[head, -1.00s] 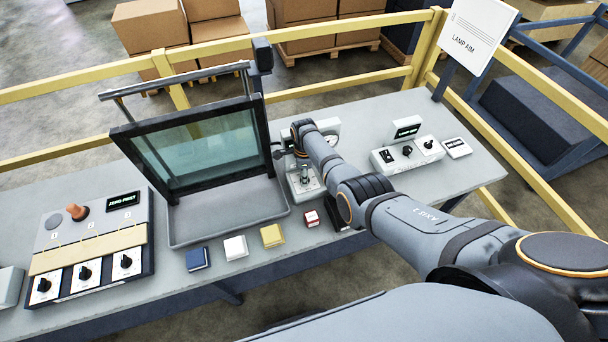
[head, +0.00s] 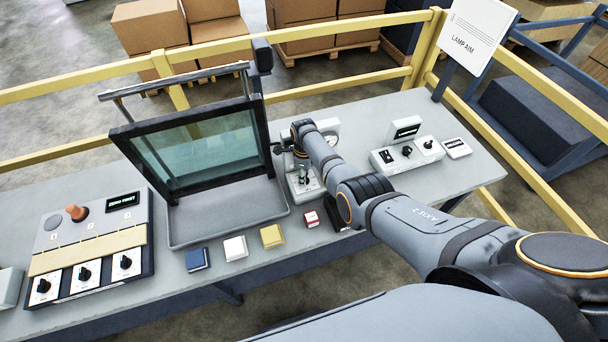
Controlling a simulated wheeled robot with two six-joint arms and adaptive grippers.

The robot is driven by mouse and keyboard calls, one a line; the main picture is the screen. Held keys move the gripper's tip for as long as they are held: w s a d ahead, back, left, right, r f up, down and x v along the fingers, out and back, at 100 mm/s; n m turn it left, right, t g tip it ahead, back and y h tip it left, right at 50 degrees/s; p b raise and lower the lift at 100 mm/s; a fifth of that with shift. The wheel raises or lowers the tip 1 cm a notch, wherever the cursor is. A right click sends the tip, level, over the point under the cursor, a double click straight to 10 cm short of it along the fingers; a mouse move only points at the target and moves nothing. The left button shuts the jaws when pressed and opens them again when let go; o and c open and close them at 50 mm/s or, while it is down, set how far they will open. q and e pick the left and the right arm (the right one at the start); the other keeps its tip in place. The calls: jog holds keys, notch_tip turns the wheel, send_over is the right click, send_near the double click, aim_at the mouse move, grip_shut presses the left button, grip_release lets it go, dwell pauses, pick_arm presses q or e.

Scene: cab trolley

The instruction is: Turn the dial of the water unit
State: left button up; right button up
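A pale unit with a round gauge (head: 330,139) at its back and a small upright metal fitting (head: 304,174) at its front stands in the middle of the bench. It looks like the water unit, but no label on it can be read. My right arm reaches over it from the right and hides much of it. My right gripper (head: 283,149) is small and dark beside the unit's left side, close to the right edge of the framed glass lid. Its fingers are too small to tell open from shut. My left gripper is not in view.
An open glass lid (head: 200,150) stands over a grey tray (head: 230,212) at left. A three-knob panel (head: 88,240) is far left, and a switch box (head: 407,154) is at right. Blue, white, yellow and red blocks line the front edge. Yellow rails (head: 345,85) run behind.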

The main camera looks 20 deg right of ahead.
jog(key=o, duration=1.2)
jog(key=shift+c, duration=0.2)
notch_tip(320, 180, up, 12)
